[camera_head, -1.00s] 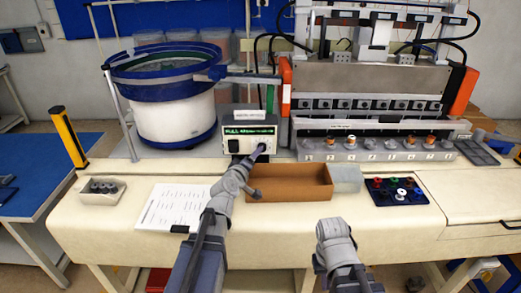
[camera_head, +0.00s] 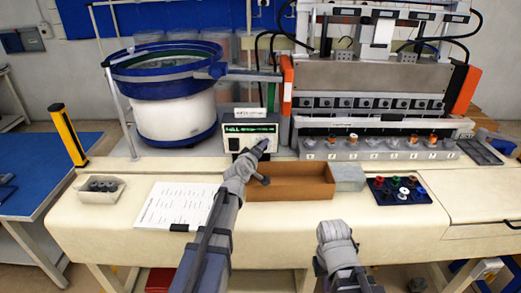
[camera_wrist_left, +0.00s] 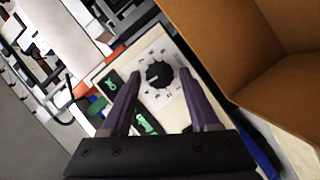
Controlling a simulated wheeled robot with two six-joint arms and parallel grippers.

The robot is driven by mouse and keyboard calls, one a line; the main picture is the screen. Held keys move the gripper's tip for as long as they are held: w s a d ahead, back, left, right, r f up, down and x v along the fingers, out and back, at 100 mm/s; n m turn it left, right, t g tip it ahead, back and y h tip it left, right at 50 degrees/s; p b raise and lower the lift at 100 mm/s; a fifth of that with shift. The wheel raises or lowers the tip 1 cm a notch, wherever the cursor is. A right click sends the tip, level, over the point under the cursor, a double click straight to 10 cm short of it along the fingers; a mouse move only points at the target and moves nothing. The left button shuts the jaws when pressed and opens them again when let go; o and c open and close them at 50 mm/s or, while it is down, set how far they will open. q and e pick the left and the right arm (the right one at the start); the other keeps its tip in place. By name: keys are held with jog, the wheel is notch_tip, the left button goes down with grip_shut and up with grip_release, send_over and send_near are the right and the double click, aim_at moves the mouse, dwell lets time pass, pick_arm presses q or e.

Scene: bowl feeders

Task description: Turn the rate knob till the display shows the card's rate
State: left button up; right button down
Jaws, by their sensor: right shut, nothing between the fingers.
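The rate control box (camera_head: 232,143) stands at the back of the bench, with a lit green display (camera_head: 250,128) whose full reading is too small to read. In the left wrist view the black round knob (camera_wrist_left: 158,74) sits on a white dial plate, and part of the green display (camera_wrist_left: 147,123) shows below it. My left gripper (camera_wrist_left: 160,76) is open, its fingers either side of the knob in the picture; I cannot tell whether they touch it. In the head view my left gripper (camera_head: 262,146) covers the knob. My right gripper (camera_head: 335,232) is shut and empty above the bench front. A printed white sheet (camera_head: 178,203) lies on the bench.
A brown open box (camera_head: 300,196) is right beside my left gripper. A blue-rimmed bowl feeder (camera_head: 172,113) stands left of the control box. A black tray of coloured parts (camera_head: 386,195) lies right, and a small pale tray (camera_head: 98,201) left.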

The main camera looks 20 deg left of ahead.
pick_arm(q)
grip_shut()
dwell(0.3)
jog(key=shift+d+r+m+p, duration=0.1)
jog(key=shift+m+p, duration=0.4)
jog(key=shift+g+y, duration=0.3)
jog(key=shift+o, duration=1.3)
grip_release()
